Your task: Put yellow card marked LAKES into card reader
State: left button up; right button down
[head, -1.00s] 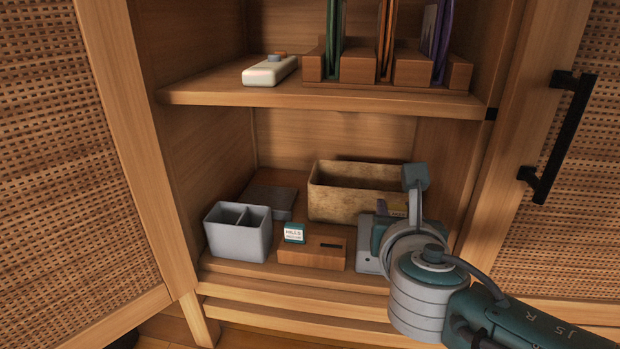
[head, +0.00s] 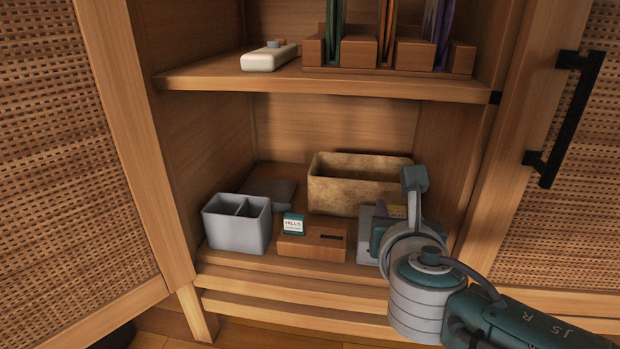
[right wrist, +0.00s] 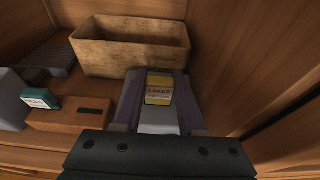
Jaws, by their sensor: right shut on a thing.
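The yellow card marked LAKES (right wrist: 158,90) is upright between the fingers of my right gripper (right wrist: 159,92), which is shut on it. The grey card reader (head: 367,238) stands on the lower shelf, partly hidden by my right gripper. The card is at or just above the reader; I cannot tell whether its lower edge is in the slot. My left gripper is not in view.
Left of the reader is a wooden card block (head: 312,245) with a teal HILLS card (head: 293,223) and an empty slot. A grey divided cup (head: 237,225) stands further left. A tan box (head: 355,190) is behind. The upper shelf (head: 320,84) overhangs; the cabinet's right wall is close.

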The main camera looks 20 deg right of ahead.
jog(key=shift+f+b, duration=0.3)
jog(key=shift+f, duration=0.15)
jog(key=shift+c, duration=2)
grip_release()
jog(key=shift+r, duration=0.1)
jog(key=shift+s+a+r+p, duration=0.2)
jog(key=shift+s+p, duration=0.15)
jog(key=shift+p, duration=0.2)
jog(key=shift+p+v, duration=1)
jog(key=shift+v, duration=0.5)
jog(key=shift+p+v, duration=0.65)
jog(key=shift+v, duration=0.4)
jog(key=shift+f, duration=0.1)
